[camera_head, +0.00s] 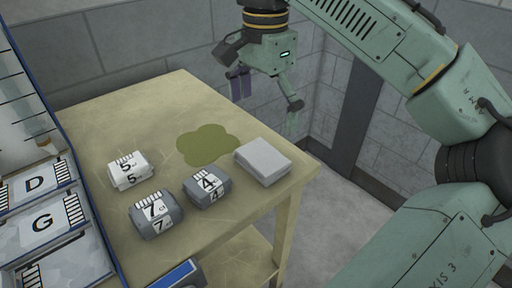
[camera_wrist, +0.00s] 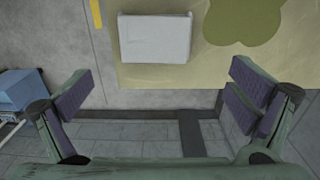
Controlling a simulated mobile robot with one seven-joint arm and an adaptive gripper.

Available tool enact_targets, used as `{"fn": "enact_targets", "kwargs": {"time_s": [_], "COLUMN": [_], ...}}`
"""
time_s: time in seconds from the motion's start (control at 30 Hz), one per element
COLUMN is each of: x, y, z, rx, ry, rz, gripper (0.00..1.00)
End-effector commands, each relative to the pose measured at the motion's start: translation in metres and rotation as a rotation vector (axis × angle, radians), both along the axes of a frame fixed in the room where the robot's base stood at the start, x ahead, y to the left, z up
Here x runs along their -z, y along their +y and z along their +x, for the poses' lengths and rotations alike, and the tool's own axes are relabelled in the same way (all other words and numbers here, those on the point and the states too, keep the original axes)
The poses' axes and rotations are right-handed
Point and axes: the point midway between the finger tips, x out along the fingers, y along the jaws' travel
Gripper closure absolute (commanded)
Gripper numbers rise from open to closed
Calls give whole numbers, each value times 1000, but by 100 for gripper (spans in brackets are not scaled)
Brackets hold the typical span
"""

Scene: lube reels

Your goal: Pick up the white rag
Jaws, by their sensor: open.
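The white rag (camera_head: 263,161) looks like a folded, pale grey-white block lying flat near the right edge of the table. It also shows in the wrist view (camera_wrist: 155,38), at the top left of centre and close to the table edge. My gripper (camera_head: 266,103) is open and empty, raised in the air behind the rag in the head view. In the wrist view my gripper (camera_wrist: 163,97) has its fingers spread wide, with the rag ahead of them and apart from them. Nothing covers the rag.
The yellowish table (camera_head: 110,110) holds a flat olive-green patch (camera_head: 207,145) beside the rag. Blocks marked 5 (camera_head: 130,170), 7 (camera_head: 156,214) and 4 (camera_head: 207,188) stand nearer. A blue-framed rack (camera_head: 75,190) with D and G labels is at left. Grey walls stand behind.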

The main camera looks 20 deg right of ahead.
Motion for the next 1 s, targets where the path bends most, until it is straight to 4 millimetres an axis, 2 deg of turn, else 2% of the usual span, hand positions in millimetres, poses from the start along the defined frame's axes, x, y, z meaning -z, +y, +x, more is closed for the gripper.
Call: {"fn": "enact_targets", "kwargs": {"time_s": [0.1, 0.2, 0.47, 0.7, 0.8, 1.0], "x": [22, 36, 56, 91, 98, 100], "y": [1, 0, 1, 3, 3, 3], "z": [0, -1, -3, -6, -6, -6], "rx": [-5, -2, -2, -2, -2, -2], "ry": [1, 2, 0, 0, -1, -2], "rz": [4, 2, 0, 1, 1, 2], "gripper": [0, 0, 0, 0, 0, 0]}}
